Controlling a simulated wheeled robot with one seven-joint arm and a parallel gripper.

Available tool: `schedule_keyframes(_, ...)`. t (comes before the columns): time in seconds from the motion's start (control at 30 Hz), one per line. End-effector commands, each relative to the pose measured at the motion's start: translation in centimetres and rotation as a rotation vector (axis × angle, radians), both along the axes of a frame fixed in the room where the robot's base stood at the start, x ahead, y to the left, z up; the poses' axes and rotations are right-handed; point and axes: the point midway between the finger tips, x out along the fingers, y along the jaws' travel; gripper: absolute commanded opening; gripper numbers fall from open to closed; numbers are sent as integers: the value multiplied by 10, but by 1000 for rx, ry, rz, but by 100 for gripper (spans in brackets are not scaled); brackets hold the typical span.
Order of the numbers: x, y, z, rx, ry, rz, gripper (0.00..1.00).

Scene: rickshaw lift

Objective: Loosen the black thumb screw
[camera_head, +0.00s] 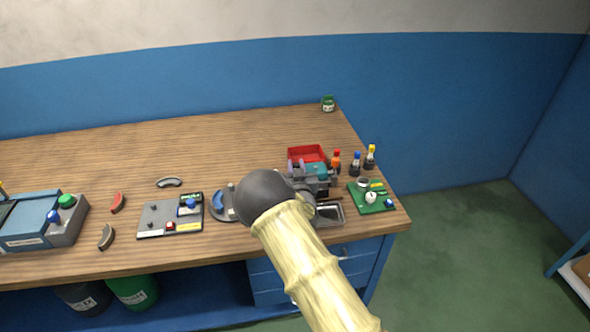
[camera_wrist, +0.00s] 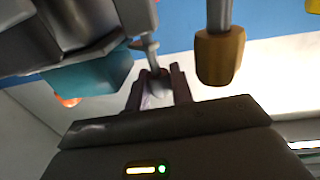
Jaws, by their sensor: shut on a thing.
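My gripper (camera_wrist: 158,84) shows in the wrist view, its two dark fingers pointing up and away. It is shut on a small dark piece at the end of a thin grey shaft, which I take to be the black thumb screw (camera_wrist: 155,73). The fingers cover most of its head, so how far it is turned cannot be told. In the head view my arm hides the gripper's fingertips and the screw. A grey fixture with a teal part (camera_head: 317,171) stands there; the teal part also shows in the wrist view (camera_wrist: 95,76).
A brass-brown knob (camera_wrist: 218,57) hangs close right of my fingers. Around the fixture are a red bin (camera_head: 306,152), several small bottles (camera_head: 355,163), a metal tray (camera_head: 330,213) and a green board (camera_head: 371,198). A grey panel (camera_head: 155,220) lies left. The bench's back is mostly clear.

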Motion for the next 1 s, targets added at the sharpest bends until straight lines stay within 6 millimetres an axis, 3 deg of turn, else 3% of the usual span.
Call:
schedule_keyframes(0.3, 0, 1, 0, 0, 0, 100, 0)
schedule_keyframes(0.77, -1, 4, 0, -1, 0, 117, 0)
schedule_keyframes(0.8, -1, 4, 0, -1, 1, 117, 29)
schedule_keyframes(0.87, -1, 4, 0, -1, 0, 117, 40)
schedule_keyframes(1.0, -1, 4, 0, -1, 0, 116, 43)
